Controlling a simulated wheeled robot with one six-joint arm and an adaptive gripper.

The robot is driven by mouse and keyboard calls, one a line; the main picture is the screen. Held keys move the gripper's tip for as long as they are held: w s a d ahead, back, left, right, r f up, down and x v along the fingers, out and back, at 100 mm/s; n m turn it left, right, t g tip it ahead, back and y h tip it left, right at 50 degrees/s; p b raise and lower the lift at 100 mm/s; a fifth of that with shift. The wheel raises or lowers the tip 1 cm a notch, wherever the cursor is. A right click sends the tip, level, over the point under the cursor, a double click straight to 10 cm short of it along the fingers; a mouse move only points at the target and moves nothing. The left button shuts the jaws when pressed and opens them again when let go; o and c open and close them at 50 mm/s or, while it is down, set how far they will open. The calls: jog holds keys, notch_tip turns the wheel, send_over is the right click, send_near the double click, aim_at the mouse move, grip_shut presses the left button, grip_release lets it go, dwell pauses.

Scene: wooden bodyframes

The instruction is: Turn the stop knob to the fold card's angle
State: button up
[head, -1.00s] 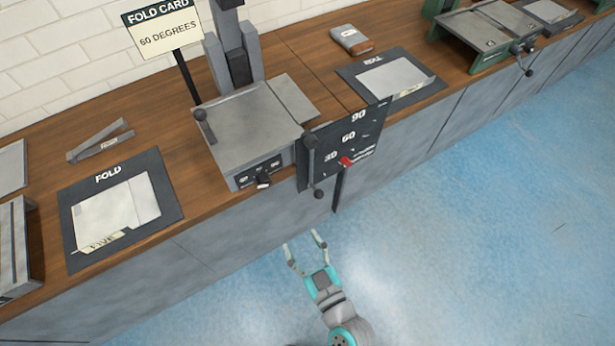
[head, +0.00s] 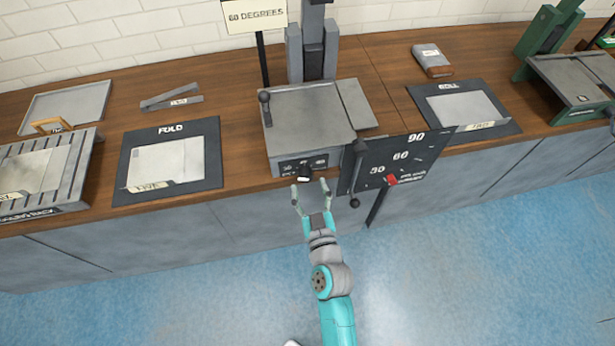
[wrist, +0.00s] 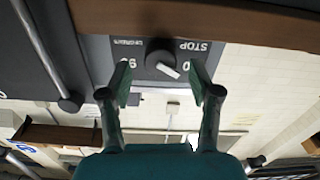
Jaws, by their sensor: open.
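The stop knob (head: 304,173) is a small dark knob with a white mark, on the front panel of the grey bending machine (head: 308,125). In the wrist view the panel appears upside down, and the knob (wrist: 158,55) has its white mark pointing to the lower right. STOP is legible there; my fingers partly cover the angle numbers. My gripper (head: 310,187) is open, its fingers on either side of the knob's line and apart from it. In the wrist view too, the gripper (wrist: 161,82) is empty. The fold card (head: 255,15) reads 60 DEGREES.
A dark angle plate (head: 400,148) marked 30, 60 and 90, with a red pointer (head: 391,180), juts out right of the knob. A lever (head: 356,175) hangs beside it. A FOLD mat (head: 205,135) lies left on the counter. The blue floor in front is clear.

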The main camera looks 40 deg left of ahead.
aim_at(307, 180)
jog(key=shift+x, duration=1.85)
jog(key=c, duration=1.1)
